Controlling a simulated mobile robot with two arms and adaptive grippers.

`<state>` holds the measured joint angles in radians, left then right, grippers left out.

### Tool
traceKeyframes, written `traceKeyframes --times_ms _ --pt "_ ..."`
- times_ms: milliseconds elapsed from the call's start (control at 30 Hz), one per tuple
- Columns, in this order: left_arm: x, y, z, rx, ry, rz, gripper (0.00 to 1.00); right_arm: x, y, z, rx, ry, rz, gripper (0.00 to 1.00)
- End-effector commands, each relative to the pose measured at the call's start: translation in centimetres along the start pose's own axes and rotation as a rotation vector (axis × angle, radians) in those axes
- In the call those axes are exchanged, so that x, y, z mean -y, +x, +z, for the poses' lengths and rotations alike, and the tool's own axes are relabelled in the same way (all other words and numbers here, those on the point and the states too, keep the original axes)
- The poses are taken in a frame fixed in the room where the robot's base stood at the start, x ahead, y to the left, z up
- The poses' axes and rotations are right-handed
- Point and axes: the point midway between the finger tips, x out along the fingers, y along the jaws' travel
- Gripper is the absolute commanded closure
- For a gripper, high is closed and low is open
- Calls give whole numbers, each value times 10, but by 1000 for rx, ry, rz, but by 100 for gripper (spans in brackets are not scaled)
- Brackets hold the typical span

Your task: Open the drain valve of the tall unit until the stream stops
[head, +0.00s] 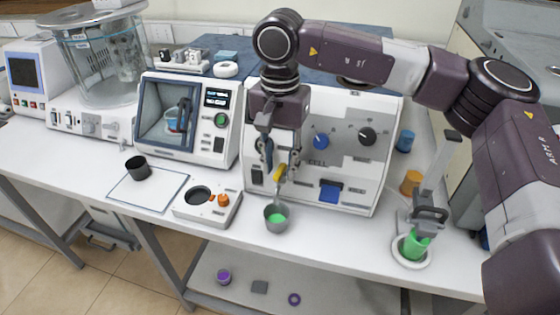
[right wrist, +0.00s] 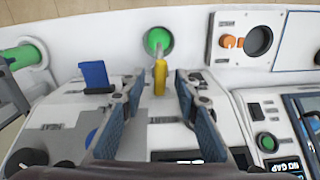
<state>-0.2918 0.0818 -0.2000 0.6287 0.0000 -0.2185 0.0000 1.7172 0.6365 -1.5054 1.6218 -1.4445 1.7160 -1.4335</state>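The white unit marked CELL (head: 350,150) stands right of centre in the head view. Its yellow valve lever (head: 279,173) is low on the front, at the left side; it also shows in the right wrist view (right wrist: 160,77). A small grey cup (head: 277,218) with green liquid stands below the valve. My right gripper (head: 274,172) is open, pointing down at the lever. In the right wrist view its fingers (right wrist: 160,88) stand on either side of the lever, with gaps. My left gripper is not in view.
A white block with a round well and orange knob (head: 222,200) stands left of the cup. A dark cup (head: 137,168) stands on a white plate further left. A green-filled vessel (head: 414,245) and grey stand are at right. The table's front edge is close to the cup.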

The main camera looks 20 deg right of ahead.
Motion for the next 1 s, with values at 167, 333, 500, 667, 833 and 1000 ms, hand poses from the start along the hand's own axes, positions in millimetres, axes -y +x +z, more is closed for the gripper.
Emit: traceKeyframes --times_ms 167,333,500,667,833,1000 --pt "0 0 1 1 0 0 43 0 0 0 0 1 0 75" --pt "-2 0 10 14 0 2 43 0 0 0 0 1 0 94" --pt "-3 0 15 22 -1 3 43 0 0 0 0 1 0 100" --pt "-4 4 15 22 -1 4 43 0 1 0 1 -44 -1 100" --pt "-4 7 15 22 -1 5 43 0 0 0 1 -123 -1 100" --pt "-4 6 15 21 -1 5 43 0 -1 0 0 -132 -2 100"
